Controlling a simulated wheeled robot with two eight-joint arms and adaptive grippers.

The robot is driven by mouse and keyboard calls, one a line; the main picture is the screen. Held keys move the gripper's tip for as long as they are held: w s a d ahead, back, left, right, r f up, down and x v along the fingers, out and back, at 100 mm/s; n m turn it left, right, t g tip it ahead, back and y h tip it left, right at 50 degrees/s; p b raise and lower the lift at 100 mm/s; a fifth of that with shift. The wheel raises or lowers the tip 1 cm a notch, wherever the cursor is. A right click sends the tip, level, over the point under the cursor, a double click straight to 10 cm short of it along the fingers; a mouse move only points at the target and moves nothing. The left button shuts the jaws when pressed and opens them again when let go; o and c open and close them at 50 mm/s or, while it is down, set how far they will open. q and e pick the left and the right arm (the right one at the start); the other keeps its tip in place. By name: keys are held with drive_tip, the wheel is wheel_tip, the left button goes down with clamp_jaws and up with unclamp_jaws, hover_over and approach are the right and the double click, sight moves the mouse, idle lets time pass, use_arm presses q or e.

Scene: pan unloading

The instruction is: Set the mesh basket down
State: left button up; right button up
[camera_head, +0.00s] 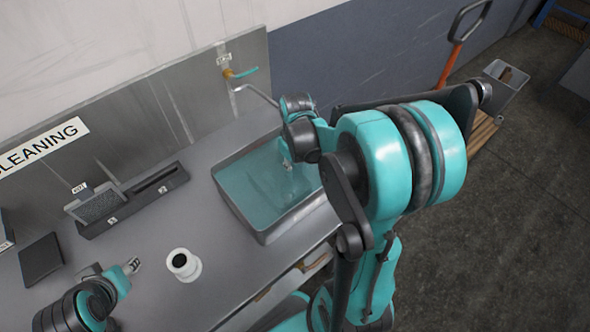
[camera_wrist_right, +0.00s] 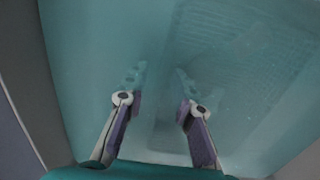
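A faint mesh pattern (camera_wrist_right: 235,75), possibly the mesh basket, shows under the water at the upper right of the right wrist view. In the head view I cannot make it out in the sink (camera_head: 228,199). My right gripper (camera_wrist_right: 158,82) reaches down into the blue-green water, its fingers apart with nothing seen between them. In the head view only a small part of this gripper (camera_head: 287,165) shows beside my arm. My left gripper (camera_head: 132,266) is empty above the counter at lower left; its finger opening is too small to judge.
A white round container (camera_head: 183,265) stands on the counter between my left gripper and the sink. A dark rack (camera_head: 150,194) with a grey mesh-like panel (camera_head: 98,205) lies behind. A dark square plate (camera_head: 41,259) is at left.

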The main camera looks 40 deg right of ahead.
wheel_tip(320, 180, up, 11)
drive_tip(key=p, duration=0.4)
drive_tip(key=s+a+r+t, duration=0.2)
drive_tip(key=s+a+t, duration=0.1)
drive_tip(key=a, duration=0.3)
drive_tip(key=s+a+r+m+t, duration=0.1)
drive_tip(key=s+a+r+t, duration=0.1)
drive_tip(key=a, duration=0.5)
drive_tip(key=shift+s+a+t, duration=0.2)
drive_tip(key=shift+s+t, duration=0.3)
drive_tip(key=shift+t, duration=0.6)
drive_tip(key=shift+f, duration=0.1)
wheel_tip(320, 180, down, 5)
drive_tip(key=b, duration=0.5)
